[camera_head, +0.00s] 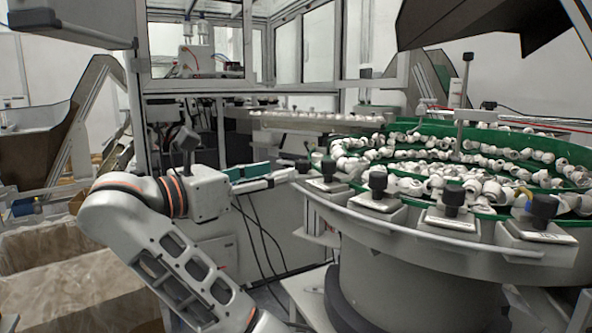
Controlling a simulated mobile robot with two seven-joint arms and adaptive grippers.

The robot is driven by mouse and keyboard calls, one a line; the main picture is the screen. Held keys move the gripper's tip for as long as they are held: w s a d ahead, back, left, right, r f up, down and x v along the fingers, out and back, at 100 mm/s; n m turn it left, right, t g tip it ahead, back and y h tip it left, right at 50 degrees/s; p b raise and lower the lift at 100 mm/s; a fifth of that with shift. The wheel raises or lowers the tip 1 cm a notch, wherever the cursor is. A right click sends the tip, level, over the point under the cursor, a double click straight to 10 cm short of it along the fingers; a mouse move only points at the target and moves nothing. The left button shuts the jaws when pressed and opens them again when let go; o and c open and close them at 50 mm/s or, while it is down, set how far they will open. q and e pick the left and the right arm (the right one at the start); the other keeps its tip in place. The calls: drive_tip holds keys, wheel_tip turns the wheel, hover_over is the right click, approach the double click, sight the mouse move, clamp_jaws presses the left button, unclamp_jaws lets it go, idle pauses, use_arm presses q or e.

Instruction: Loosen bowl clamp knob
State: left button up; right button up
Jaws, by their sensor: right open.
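Several black bowl clamp knobs stand upright on metal clamp plates along the near rim of the round feeder bowl (400,233): one at the rim's left (328,167), one right of it (378,183), one nearer the middle (453,197) and one at the right (541,208). Which one the task means, and whether any is loose, I cannot tell. My right gripper (182,132), dark and small, shows above the wrist of the grey arm, left of the bowl and apart from every knob. It is open; its fingers blend into the dark background. My left gripper is not in view.
White caps (470,183) fill the green-walled bowl. A feed rail with a green strip (248,171) lies between my arm and the bowl. A framed machine enclosure (138,100) stands behind. Lined boxes (75,290) stand at lower left, and cables hang below the rail.

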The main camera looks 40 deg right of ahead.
sight(297, 166)
drive_tip(key=d+b, duration=0.1)
drive_tip(key=d, duration=0.6)
drive_tip(key=shift+w+d, duration=0.15)
drive_tip(key=shift+d, duration=0.15)
drive_tip(key=c, duration=1.1)
